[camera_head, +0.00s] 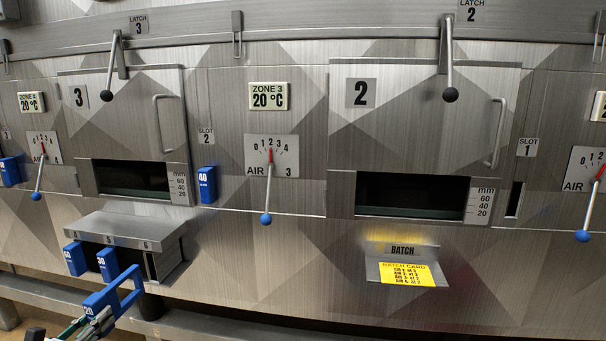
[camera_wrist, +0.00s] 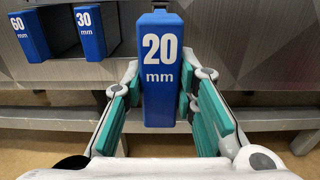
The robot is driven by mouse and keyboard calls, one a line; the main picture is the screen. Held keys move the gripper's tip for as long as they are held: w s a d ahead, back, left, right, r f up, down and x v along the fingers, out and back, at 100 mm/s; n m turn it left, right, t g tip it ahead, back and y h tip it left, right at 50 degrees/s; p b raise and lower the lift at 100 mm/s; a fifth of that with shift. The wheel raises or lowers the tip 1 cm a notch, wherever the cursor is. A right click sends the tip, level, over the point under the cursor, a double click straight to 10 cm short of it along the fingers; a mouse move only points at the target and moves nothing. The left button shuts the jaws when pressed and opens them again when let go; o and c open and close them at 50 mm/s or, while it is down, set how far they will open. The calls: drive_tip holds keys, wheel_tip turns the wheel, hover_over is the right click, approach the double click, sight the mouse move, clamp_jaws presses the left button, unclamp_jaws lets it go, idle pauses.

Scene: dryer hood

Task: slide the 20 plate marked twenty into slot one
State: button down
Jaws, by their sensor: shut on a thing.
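The blue 20 plate (camera_wrist: 161,70), marked "20 mm" in white, stands upright between the teal finger pads of my gripper (camera_wrist: 161,98) in the wrist view. My gripper is shut on it. In the head view the 20 plate (camera_head: 101,322) is at the lower left, in front of and below the plate rack, with a blue open frame stretching toward the rack. My gripper (camera_head: 76,329) is partly cut off there. Slot one (camera_head: 514,200) is a narrow, dark upright opening at the right, below its "SLOT 1" label (camera_head: 527,147), far from my gripper.
The metal rack (camera_head: 125,226) holds a 60 plate (camera_head: 75,259) and a 30 plate (camera_head: 107,264). Slot two holds a 40 plate (camera_head: 207,185). Air levers (camera_head: 267,190) and (camera_head: 590,210) and the batch card shelf (camera_head: 402,252) stick out from the panel. A rail (camera_head: 230,325) runs below.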

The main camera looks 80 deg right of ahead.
drive_tip(key=a, duration=1)
drive_tip(key=shift+s+p, duration=0.2)
drive_tip(key=shift+p, duration=0.1)
idle(0.4)
drive_tip(key=shift+a+r, duration=0.1)
